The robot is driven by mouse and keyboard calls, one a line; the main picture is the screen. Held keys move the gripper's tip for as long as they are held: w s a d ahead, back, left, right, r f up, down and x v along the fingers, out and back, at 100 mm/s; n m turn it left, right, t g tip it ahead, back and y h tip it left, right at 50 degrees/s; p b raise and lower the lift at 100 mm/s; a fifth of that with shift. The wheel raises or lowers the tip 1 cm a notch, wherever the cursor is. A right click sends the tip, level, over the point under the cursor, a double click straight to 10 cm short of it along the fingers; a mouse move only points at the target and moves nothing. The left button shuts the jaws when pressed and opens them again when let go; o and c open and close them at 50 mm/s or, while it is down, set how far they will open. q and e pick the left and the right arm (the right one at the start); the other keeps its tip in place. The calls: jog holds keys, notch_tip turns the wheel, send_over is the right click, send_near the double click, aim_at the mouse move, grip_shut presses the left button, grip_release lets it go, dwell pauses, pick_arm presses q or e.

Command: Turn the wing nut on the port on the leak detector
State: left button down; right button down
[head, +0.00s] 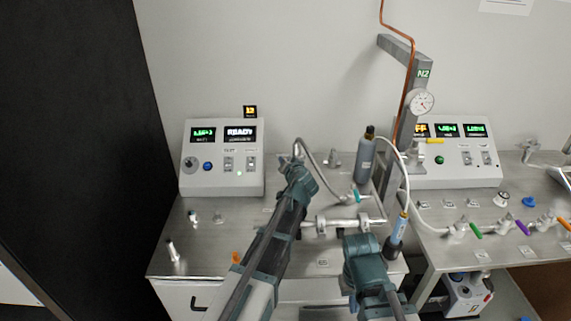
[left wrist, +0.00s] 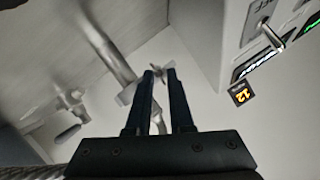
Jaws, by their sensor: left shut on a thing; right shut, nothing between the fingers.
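The leak detector (head: 222,160) is the grey console with lit screens at the left of the bench in the head view. My left gripper (head: 298,165) reaches to the fitting beside its right end, where a metal hose (head: 318,173) meets. In the left wrist view, the fingers of my left gripper (left wrist: 161,72) are close together on the wing nut (left wrist: 158,76), a small winged metal piece by a pipe (left wrist: 107,52). The port is largely hidden by the gripper in the head view. My right gripper (head: 357,242) is shut and empty over the bench front, its fingertips hard to see.
A horizontal metal pipe (head: 335,224) lies between the arms. A grey bottle (head: 365,158) and a spray probe with a white hose (head: 397,232) stand at the right. A second console (head: 455,155) and several small fittings are on the right bench.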

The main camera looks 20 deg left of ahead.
dwell(0.3)
pick_arm(q)
jog(key=c, duration=1.1)
grip_release()
jog(key=p+v, duration=0.4)
jog(key=v, duration=0.9)
jog(key=shift+s+d+r, duration=0.1)
jog(key=shift+s+d, duration=0.15)
jog(key=shift+s, duration=0.05)
jog(key=shift+r+p, duration=0.1)
jog(key=shift+p, duration=0.2)
